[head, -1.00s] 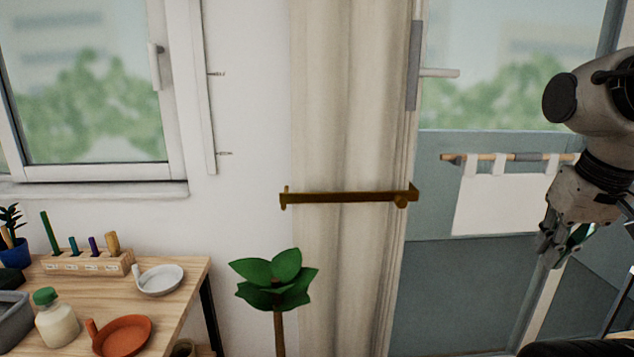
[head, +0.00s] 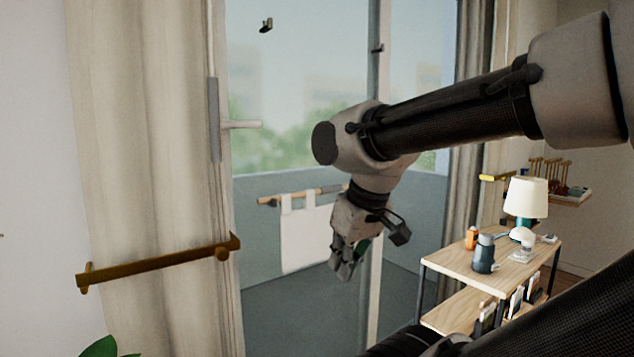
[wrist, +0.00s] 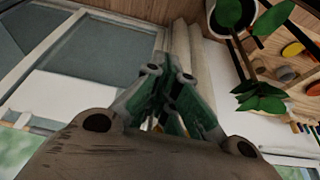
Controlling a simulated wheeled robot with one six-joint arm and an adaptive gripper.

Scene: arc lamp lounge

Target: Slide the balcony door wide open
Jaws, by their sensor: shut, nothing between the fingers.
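The balcony door (head: 300,140) is tall clear glass, with a grey-blue balcony wall and greenery seen through it. Its white lever handle (head: 240,124) points right from a grey plate (head: 214,120) at the left edge, beside the curtain. I cannot tell whether the door stands shut or partly open. My gripper (head: 343,268) hangs down in front of the glass, right of and below the handle and apart from it. In the wrist view my gripper (wrist: 172,105) shows its green-sided fingers together, with nothing held.
A beige curtain (head: 150,140) hangs left of the door behind a brass bar (head: 160,264). A white cloth (head: 305,240) hangs from a wooden rail. A shelf table (head: 515,262) with a lamp (head: 525,200) stands right. In the wrist view, a leafy plant (wrist: 262,98) is at upper right.

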